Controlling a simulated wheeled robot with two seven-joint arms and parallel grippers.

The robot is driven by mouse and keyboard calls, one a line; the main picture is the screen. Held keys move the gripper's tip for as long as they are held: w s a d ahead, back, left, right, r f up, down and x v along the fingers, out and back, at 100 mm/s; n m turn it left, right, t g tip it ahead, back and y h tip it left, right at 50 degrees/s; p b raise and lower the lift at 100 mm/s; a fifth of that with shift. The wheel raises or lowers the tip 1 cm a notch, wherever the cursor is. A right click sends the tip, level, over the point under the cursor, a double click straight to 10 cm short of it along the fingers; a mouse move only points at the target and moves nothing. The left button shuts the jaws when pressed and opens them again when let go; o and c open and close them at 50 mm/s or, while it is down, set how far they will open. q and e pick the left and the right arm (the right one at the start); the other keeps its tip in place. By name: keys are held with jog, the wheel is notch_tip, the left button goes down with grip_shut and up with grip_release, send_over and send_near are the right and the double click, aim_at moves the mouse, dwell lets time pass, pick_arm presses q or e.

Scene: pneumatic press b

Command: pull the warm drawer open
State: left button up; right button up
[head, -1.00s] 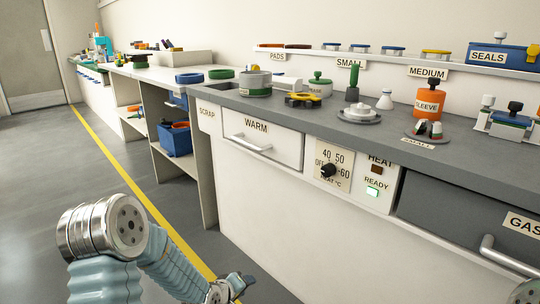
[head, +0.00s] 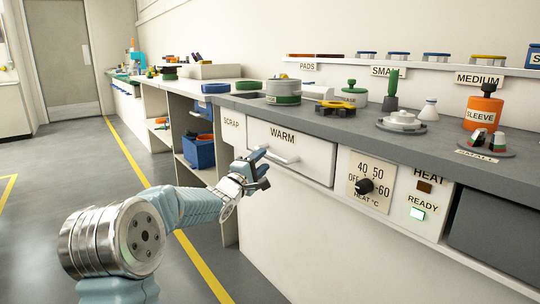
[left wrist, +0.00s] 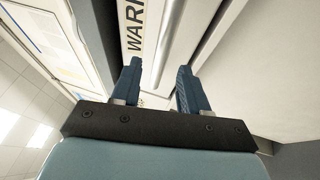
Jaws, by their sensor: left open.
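The white warm drawer (head: 318,160), labelled WARM, sits under the grey bench top and looks shut. Its pale bar handle (head: 281,157) runs across its front. My left gripper (head: 262,168) is open and empty at the left part of the handle, close in front of the drawer. In the left wrist view, the two blue fingers of my left gripper (left wrist: 160,84) point at the drawer front, with the handle (left wrist: 166,45) running lengthwise in line with the gap between them. Whether they touch it I cannot tell. My right gripper is out of view.
A grey drawer (head: 497,235) lies further right. A black-and-yellow part (head: 336,108) and other parts stand on the bench top (head: 430,139). The floor is clear at left.

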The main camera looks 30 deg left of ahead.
aim_at(269, 154)
pick_arm(q)
jog(key=w, duration=0.3)
jog(key=w+r, duration=0.1)
jog(key=w, duration=0.1)
grip_shut()
